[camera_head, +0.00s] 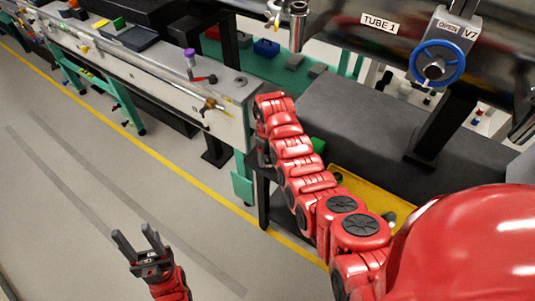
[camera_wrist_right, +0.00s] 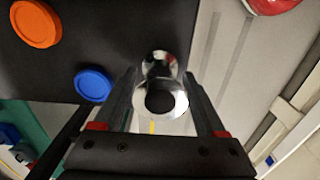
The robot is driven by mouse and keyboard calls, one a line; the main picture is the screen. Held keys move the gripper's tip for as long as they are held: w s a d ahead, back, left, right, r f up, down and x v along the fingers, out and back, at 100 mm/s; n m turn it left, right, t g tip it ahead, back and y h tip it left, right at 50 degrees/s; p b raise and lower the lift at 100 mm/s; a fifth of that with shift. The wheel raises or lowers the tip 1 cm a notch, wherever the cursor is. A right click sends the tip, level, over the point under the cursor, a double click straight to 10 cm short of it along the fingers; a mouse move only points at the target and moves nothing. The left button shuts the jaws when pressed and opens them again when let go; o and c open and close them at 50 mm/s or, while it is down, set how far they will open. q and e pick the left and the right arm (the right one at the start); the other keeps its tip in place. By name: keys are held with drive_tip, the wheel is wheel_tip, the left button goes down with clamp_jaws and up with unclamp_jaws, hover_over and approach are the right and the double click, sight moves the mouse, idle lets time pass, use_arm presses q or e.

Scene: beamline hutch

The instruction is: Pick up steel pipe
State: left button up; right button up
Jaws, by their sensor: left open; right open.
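In the right wrist view a shiny steel pipe (camera_wrist_right: 161,98) shows nearly end-on, with a dark round opening facing the camera. It lies between the two fingers of my right gripper (camera_wrist_right: 160,85), which is open with a gap on both sides. I cannot tell how deep the pipe sits between the fingers. In the head view my right arm hides most of its gripper, and I cannot make out the pipe there. My left gripper (camera_head: 136,236) is open and empty above the floor at the lower left.
A dark surface in the right wrist view carries an orange disc (camera_wrist_right: 36,23) and a blue disc (camera_wrist_right: 93,84). In the head view a dark bench (camera_head: 350,120) and a yellow tray (camera_head: 365,190) are beside my right arm. A valve with a blue wheel (camera_head: 437,64) stands behind. Left floor is clear.

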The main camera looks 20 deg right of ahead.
drive_tip(key=shift+f, duration=0.65)
clamp_jaws()
drive_tip(key=shift+r, duration=0.2)
